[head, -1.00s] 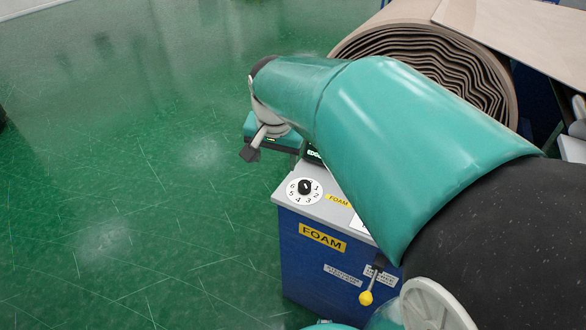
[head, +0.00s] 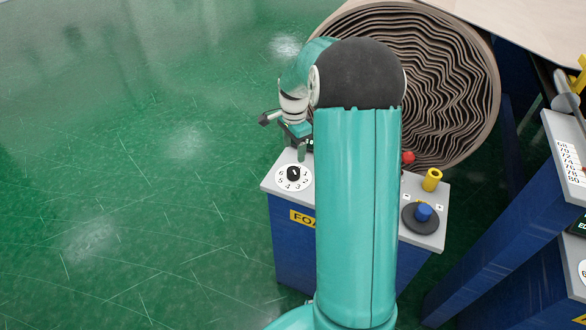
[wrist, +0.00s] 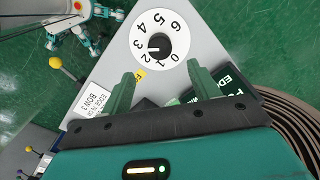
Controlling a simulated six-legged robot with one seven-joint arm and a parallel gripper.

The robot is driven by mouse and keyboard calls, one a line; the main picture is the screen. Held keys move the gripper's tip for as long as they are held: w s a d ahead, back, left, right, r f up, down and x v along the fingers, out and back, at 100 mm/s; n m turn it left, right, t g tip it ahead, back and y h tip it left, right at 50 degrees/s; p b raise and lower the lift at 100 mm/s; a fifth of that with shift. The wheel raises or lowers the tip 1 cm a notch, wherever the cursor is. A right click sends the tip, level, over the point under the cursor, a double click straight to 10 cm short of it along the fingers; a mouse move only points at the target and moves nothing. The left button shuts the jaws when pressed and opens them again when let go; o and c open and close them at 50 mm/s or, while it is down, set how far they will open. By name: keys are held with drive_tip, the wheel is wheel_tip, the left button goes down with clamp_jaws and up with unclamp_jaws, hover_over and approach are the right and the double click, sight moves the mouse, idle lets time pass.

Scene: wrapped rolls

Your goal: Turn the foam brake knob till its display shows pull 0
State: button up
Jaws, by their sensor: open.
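The foam brake knob (head: 294,173) is a black knob on a white numbered dial, on top of the blue cabinet with a yellow FOAM label (head: 302,218). In the wrist view the knob (wrist: 160,43) shows on its dial marked 0 to 6; its pointer seems to lie near 2 or 3. My gripper (head: 303,152) is above the cabinet just behind the dial, open and empty. In the wrist view its two green fingers (wrist: 163,88) stand apart, short of the knob. The dark display (wrist: 232,82) is partly behind a finger; its pull figure cannot be read.
A large wrapped roll (head: 440,80) stands behind the cabinet. A blue knob (head: 423,213), a yellow post (head: 432,179) and a red ball (head: 408,157) are at its right. A yellow-balled lever (wrist: 56,63) sticks out at the side. Open green floor lies left.

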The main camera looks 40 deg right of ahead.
sight(293, 170)
wheel_tip(293, 170, down, 10)
drive_tip(key=shift+a+r, duration=0.1)
drive_tip(key=shift+r, duration=0.1)
drive_tip(key=c, duration=1)
drive_tip(key=shift+n, duration=0.3)
